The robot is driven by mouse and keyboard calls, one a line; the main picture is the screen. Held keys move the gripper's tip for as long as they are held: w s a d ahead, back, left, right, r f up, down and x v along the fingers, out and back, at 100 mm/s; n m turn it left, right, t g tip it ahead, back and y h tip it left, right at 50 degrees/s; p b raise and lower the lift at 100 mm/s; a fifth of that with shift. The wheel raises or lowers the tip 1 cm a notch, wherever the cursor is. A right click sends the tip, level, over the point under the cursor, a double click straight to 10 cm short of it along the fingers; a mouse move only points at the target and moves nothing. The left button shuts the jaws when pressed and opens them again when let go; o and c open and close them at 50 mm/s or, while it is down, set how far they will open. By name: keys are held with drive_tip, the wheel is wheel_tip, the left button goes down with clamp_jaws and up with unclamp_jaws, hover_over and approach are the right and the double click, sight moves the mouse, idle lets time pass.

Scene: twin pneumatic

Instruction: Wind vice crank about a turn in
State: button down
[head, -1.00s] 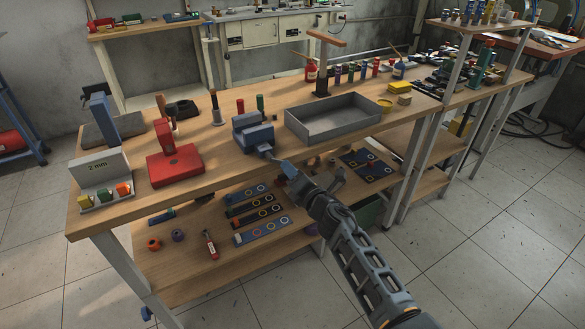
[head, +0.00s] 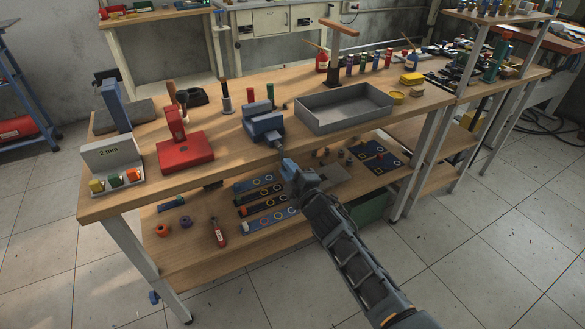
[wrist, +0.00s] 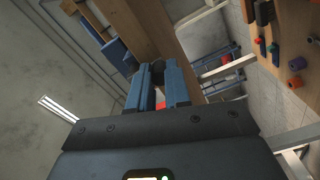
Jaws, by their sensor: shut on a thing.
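The blue-grey vice (head: 264,125) stands at the front edge of the bench, with its crank end (head: 275,143) jutting out over the edge. My gripper (head: 286,163) is just in front of and below the vice, beyond the bench edge. Its two blue fingers also show in the wrist view (wrist: 159,88), shut on a small dark part, which I take to be the crank handle. The fingers and wrist hide most of the crank, so its exact angle cannot be told.
A grey open tray (head: 345,108) stands right of the vice, and a red block-shaped fixture (head: 186,153) stands to its left. The bench edge and the lower shelf (head: 200,258) with small parts lie close to my arm. The floor in front is clear.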

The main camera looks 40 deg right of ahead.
drive_tip(key=m, duration=0.1)
drive_tip(key=a+m, duration=0.1)
drive_tip(key=m, duration=0.2)
drive_tip(key=shift+w+a+m, duration=0.2)
drive_tip(key=shift+a+m, duration=0.1)
drive_tip(key=shift+a, duration=0.05)
drive_tip(key=m, duration=0.2)
drive_tip(key=a+r+m, duration=0.1)
drive_tip(key=m, duration=0.1)
drive_tip(key=shift+w+a+m, duration=0.2)
drive_tip(key=shift+m, duration=0.1)
drive_tip(key=m, duration=0.1)
drive_tip(key=r+m, duration=0.1)
drive_tip(key=m, duration=0.1)
drive_tip(key=shift+w+a+r, duration=0.1)
drive_tip(key=shift+w+a, duration=0.05)
drive_tip(key=shift+a, duration=0.25)
drive_tip(key=shift+a+r+m, duration=0.1)
drive_tip(key=shift+r+m, duration=0.25)
drive_tip(key=shift+m, duration=0.65)
drive_tip(key=shift+a+r+m, duration=0.1)
drive_tip(key=shift+r+m, duration=0.2)
drive_tip(key=shift+m, duration=0.7)
drive_tip(key=c, duration=1.1)
unclamp_jaws()
drive_tip(key=shift+r, duration=0.1)
drive_tip(key=shift+p, duration=0.35)
